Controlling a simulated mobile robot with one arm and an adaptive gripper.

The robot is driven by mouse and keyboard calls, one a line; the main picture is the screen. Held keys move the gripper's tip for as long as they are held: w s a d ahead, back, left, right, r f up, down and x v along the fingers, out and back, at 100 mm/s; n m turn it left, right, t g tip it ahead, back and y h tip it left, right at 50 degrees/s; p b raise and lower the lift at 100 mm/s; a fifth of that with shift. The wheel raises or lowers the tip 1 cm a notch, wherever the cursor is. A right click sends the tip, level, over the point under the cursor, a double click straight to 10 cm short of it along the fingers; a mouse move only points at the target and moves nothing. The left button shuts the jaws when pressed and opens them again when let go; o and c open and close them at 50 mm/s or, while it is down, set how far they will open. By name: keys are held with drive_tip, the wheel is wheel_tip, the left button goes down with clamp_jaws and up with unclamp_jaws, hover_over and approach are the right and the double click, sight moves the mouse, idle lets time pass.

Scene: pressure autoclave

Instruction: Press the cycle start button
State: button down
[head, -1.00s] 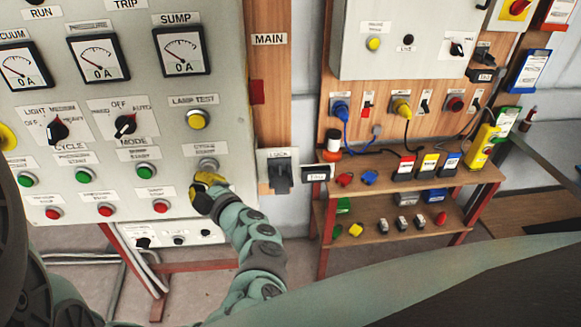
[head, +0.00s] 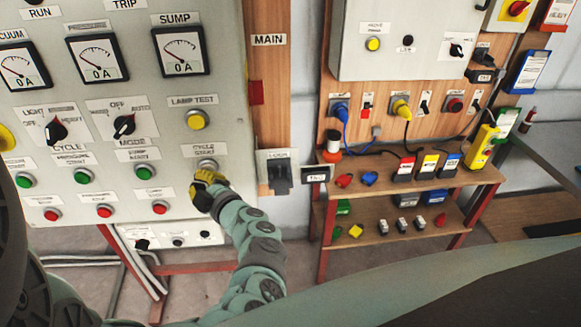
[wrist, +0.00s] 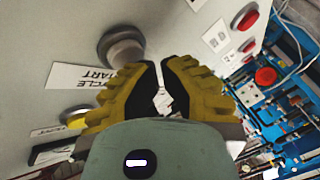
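The cycle start button (head: 207,164) is a round grey button on the grey control panel, below the yellow lamp test button. In the wrist view the button (wrist: 122,46) stands out from the panel above and left of my fingertips, beside its CYCLE START label (wrist: 84,78). My gripper (head: 203,182) has yellow fingers and is just below the button in the head view. In the wrist view my gripper (wrist: 160,64) has its two fingertips nearly together, with nothing held between them. Whether a fingertip touches the button or panel cannot be told.
The yellow lamp test button (head: 197,119) sits above. Green (head: 145,172) and red (head: 160,207) buttons lie to the left. A lock switch (head: 280,174) is on the right, and a wooden shelf (head: 420,178) with small items stands beyond it.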

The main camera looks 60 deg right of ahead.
drive_tip(key=shift+w+d, duration=0.3)
drive_tip(key=shift+w, duration=0.1)
idle(0.8)
drive_tip(key=shift+s, duration=0.1)
drive_tip(key=shift+s+a, duration=0.55)
drive_tip(key=shift+a, duration=0.05)
idle(0.3)
drive_tip(key=s+a+p, duration=0.1)
drive_tip(key=s+a, duration=0.2)
drive_tip(key=shift+s+a, duration=0.15)
drive_tip(key=shift+a, duration=0.25)
idle(0.8)
